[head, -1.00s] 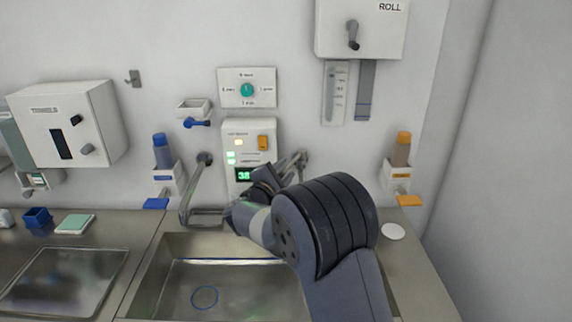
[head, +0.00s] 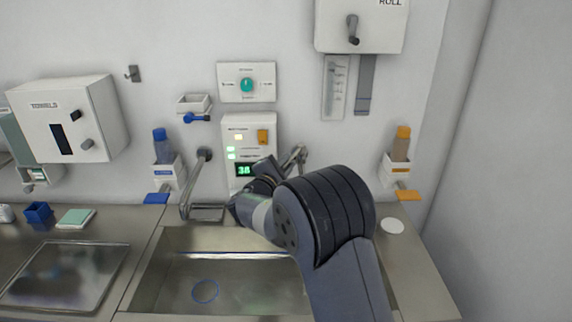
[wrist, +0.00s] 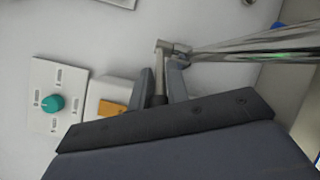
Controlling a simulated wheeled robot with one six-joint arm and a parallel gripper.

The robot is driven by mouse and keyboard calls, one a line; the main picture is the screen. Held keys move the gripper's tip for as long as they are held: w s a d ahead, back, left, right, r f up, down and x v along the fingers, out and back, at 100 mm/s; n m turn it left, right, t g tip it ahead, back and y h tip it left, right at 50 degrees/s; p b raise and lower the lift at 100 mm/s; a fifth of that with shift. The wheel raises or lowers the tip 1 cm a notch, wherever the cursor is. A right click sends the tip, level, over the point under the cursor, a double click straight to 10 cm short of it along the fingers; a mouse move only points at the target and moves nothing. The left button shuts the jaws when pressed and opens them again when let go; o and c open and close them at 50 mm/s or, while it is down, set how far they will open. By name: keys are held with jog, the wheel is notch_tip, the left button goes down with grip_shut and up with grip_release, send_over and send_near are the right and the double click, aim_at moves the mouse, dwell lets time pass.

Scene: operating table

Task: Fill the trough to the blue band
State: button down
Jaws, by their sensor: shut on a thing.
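The steel trough (head: 150,270) is below my arm in the head view. A thin blue band (head: 215,254) runs along its back wall, and a blue ring (head: 205,291) shows on its floor. A faint hazy sheen lies in it; I cannot tell the water level. My gripper (wrist: 162,86) is shut on a metal tap lever (wrist: 159,92) in the wrist view. A shiny metal spout (wrist: 250,47) runs right from that joint.
A wall panel (head: 234,129) with a green display reading about 38 is behind my gripper. A green knob (head: 246,85) is above it. Blue-capped (head: 161,145) and orange-capped (head: 402,145) bottles hang either side. A bent pipe (head: 187,185) stands left of my gripper.

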jog(key=shift+d+b, duration=0.1)
jog(key=shift+b, duration=0.35)
jog(key=y+b, duration=0.1)
jog(key=b, duration=0.1)
jog(key=d+n+y+b, duration=0.1)
jog(key=shift+s+r+t+b, duration=0.1)
jog(key=shift+s+t+b, duration=0.15)
jog(key=shift+t+b, duration=0.15)
jog(key=shift+n, duration=0.3)
jog(key=shift+r, duration=0.1)
jog(key=c, duration=1.5)
grip_release()
